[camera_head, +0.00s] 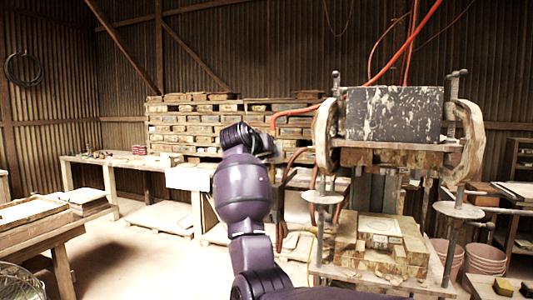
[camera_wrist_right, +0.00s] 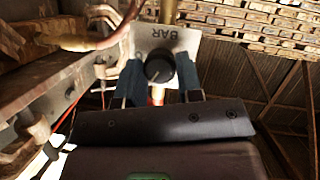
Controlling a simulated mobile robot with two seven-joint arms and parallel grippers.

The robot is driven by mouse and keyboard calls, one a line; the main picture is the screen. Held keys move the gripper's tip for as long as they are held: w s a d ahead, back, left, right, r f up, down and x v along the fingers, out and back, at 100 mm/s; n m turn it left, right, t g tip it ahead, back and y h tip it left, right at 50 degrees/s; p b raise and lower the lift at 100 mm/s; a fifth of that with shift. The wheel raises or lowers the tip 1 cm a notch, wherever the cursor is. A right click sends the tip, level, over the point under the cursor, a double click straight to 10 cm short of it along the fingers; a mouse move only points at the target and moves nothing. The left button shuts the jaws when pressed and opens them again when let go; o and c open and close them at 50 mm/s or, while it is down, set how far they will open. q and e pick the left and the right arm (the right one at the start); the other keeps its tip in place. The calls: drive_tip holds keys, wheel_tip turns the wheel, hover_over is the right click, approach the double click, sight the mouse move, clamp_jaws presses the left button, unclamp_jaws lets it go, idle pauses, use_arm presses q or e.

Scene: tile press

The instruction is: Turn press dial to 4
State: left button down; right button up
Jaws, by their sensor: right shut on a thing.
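The press dial (camera_wrist_right: 157,71) is a black round knob with a pale pointer mark, on a light metal plate (camera_wrist_right: 184,43) lettered "BAR", which appears upside down in the right wrist view. My right gripper (camera_wrist_right: 160,76) has its two blue fingers on either side of the knob, shut on it. Numbers on the plate cannot be read, so the dial's setting cannot be told. In the head view my right arm reaches up beside the press (camera_head: 393,114), and the dial cannot be made out there. My left gripper is in neither view.
The press has a speckled dark block on top and a lower stand (camera_head: 382,235) with a tile mould. Red hoses (camera_head: 407,43) hang above it. Stacked wooden boards (camera_head: 200,122) and a workbench (camera_head: 117,160) stand behind. Open floor lies to the left.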

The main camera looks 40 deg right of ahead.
idle(0.5)
drive_tip(key=o, duration=0.9)
drive_tip(key=shift+a, duration=0.1)
drive_tip(key=b+v, duration=0.1)
drive_tip(key=v, duration=0.9)
drive_tip(key=shift+s+a+r, duration=0.1)
drive_tip(key=shift+s+a, duration=0.05)
drive_tip(key=shift+a, duration=0.15)
